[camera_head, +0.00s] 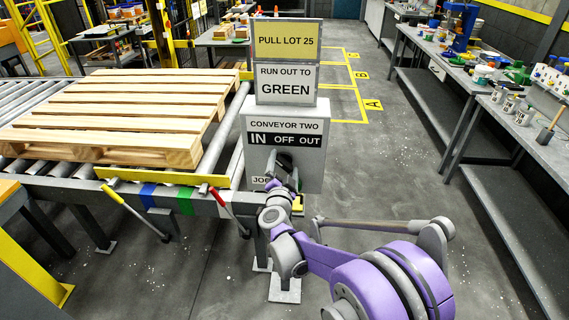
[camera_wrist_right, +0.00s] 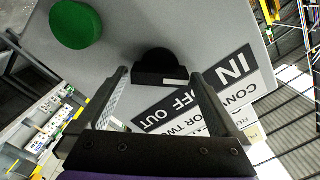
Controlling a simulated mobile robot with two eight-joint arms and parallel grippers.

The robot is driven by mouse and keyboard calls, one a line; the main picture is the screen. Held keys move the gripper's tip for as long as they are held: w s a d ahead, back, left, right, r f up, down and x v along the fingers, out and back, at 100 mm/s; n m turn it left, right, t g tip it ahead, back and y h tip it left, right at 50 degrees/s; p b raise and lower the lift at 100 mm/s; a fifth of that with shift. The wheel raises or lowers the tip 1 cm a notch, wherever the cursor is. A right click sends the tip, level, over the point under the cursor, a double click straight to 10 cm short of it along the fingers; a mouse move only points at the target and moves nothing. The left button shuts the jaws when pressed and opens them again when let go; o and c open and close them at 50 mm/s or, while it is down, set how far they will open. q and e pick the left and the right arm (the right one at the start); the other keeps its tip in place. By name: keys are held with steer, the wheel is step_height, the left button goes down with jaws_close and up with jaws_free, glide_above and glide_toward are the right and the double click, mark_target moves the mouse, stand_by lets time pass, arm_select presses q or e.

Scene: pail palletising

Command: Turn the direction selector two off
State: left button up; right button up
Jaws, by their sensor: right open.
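The direction selector (camera_wrist_right: 158,62) is a black knob on the grey control box (camera_head: 312,176), below the "IN OFF OUT" label (camera_head: 285,140). The right wrist view shows it with a white mark at its lower right; I cannot tell which word the mark points to. My right gripper (camera_head: 284,174) is at the box front, under the label. In the right wrist view the gripper (camera_wrist_right: 160,77) is open, one fingertip on each side of the knob; contact cannot be told. In the head view the gripper hides the knob. My left gripper is not in view.
A green button (camera_wrist_right: 75,25) is on the box near the knob. Signs "PULL LOT 25" (camera_head: 286,40) and "RUN OUT TO GREEN" (camera_head: 286,85) stand above the box. A wooden pallet (camera_head: 130,100) lies on the roller conveyor at left. A red-handled lever (camera_head: 222,203) stands left of the box.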

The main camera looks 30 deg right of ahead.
steer(key=shift+w+d, duration=0.2)
steer(key=shift+w, duration=0.1)
steer(key=c, duration=1.2)
steer(key=shift+m, duration=0.3)
steer(key=m+b, duration=0.1)
steer(key=m, duration=0.2)
steer(key=shift+s+f, duration=0.1)
steer(key=shift+f, duration=0.05)
steer(key=m, duration=0.4)
steer(key=shift+m+b, duration=0.4)
steer(key=shift+m, duration=0.3)
